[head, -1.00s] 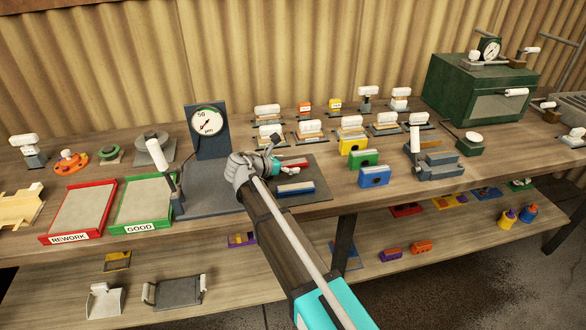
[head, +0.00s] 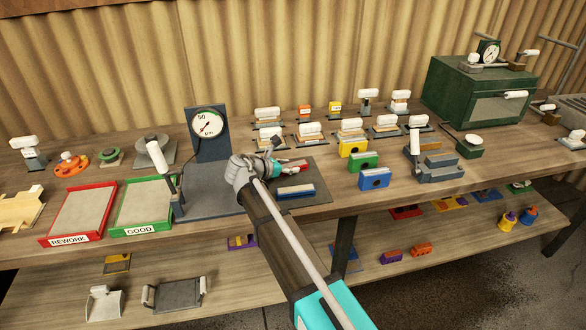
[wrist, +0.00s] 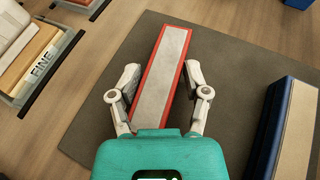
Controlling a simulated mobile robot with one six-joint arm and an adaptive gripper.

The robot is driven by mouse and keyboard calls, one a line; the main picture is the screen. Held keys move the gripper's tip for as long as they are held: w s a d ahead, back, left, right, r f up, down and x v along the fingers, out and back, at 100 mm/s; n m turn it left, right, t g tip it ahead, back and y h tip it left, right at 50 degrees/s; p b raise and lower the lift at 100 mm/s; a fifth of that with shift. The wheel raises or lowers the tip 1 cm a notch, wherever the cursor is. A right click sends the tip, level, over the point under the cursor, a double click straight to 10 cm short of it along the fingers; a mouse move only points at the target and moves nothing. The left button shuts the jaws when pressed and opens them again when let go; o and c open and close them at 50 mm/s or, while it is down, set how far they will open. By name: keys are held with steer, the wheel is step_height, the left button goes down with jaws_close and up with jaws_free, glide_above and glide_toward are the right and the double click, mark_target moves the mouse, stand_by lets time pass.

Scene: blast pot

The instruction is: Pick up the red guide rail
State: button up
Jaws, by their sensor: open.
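The red guide rail (wrist: 164,72) is a long bar with red edges and a pale grey top. It lies on a dark grey mat (wrist: 232,65) in the wrist view, its near end between the two fingers of my gripper (wrist: 161,82). The fingers are open, one on each side of the rail, with a small gap showing on both sides. In the head view the red guide rail (head: 293,165) shows only in part, with my gripper (head: 284,169) over it and hiding the rest.
A blue rail (head: 296,192) lies on the same mat, right of the red one in the wrist view. A gauge stand (head: 209,140) is to the left. Blue (head: 374,179) and green (head: 363,160) blocks stand to the right. A block labelled FINE (wrist: 38,66) is at upper left.

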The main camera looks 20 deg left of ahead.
jaws_close()
steer(key=shift+r, duration=0.1)
step_height(320, 180, up, 3)
steer(key=p, duration=0.3)
steer(key=s+d+r+p, duration=0.2)
steer(key=s+r+p, duration=0.7)
steer(key=s, duration=0.4)
steer(key=shift+s+r+p, duration=0.35)
steer(key=shift+s+p, duration=0.05)
steer(key=shift+p, duration=0.15)
